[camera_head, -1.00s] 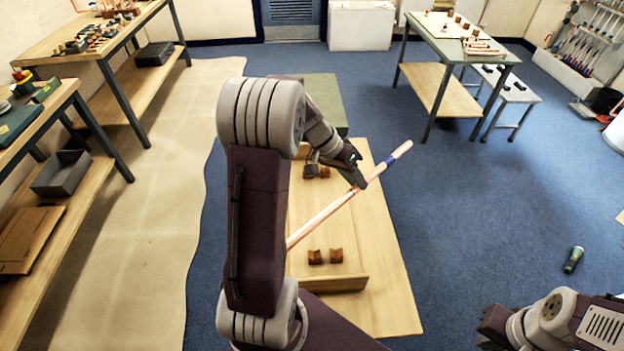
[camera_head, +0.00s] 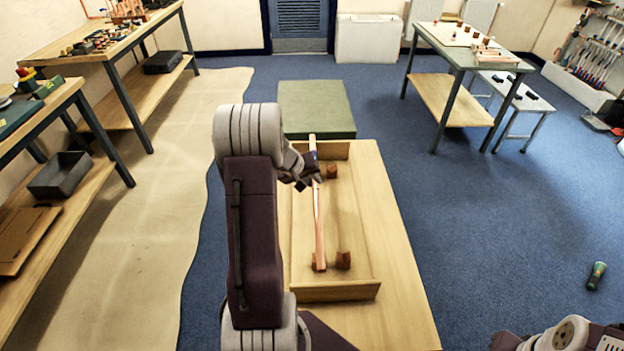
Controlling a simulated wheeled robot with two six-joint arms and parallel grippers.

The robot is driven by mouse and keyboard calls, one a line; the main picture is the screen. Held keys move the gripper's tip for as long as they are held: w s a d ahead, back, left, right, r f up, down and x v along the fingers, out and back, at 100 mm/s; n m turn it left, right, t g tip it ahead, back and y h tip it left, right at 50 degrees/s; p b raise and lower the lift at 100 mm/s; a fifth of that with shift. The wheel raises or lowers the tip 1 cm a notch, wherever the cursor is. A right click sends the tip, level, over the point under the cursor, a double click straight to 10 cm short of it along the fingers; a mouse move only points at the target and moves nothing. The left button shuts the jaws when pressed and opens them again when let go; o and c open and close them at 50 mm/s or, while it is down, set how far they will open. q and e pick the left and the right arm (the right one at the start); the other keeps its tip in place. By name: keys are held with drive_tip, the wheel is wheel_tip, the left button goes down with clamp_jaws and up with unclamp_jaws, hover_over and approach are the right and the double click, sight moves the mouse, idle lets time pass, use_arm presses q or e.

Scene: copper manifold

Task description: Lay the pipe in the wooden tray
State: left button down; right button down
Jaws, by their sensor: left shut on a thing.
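The copper pipe (camera_head: 319,220) runs lengthwise over the wooden tray (camera_head: 345,291), nearly parallel to its long sides. A blue band marks the pipe near its far end. My left gripper (camera_head: 312,179) is shut on the pipe toward that far end. Brown notched blocks stand in the tray: one near block (camera_head: 343,260) and one far block (camera_head: 332,171) show right of the pipe. The blocks on the left are mostly hidden by the pipe and gripper. I cannot tell whether the pipe touches them. My right gripper is out of view.
The tray stands on a pale wooden table (camera_head: 400,290). A green-topped block (camera_head: 318,105) stands behind it. Workbenches line the left, and a table (camera_head: 460,52) stands at the back right. The blue floor on the right is mostly clear, with a small green object (camera_head: 596,275) on it.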

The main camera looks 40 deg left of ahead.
use_arm(q)
wheel_tip(320, 180, down, 8)
drive_tip(key=b, duration=0.6)
drive_tip(key=shift+r, duration=0.2)
drive_tip(key=shift+f+b, duration=0.15)
drive_tip(key=shift+b, duration=0.2)
drive_tip(key=c, duration=0.9)
unclamp_jaws()
drive_tip(key=shift+r+p, duration=2.65)
drive_tip(key=shift+r, duration=0.95)
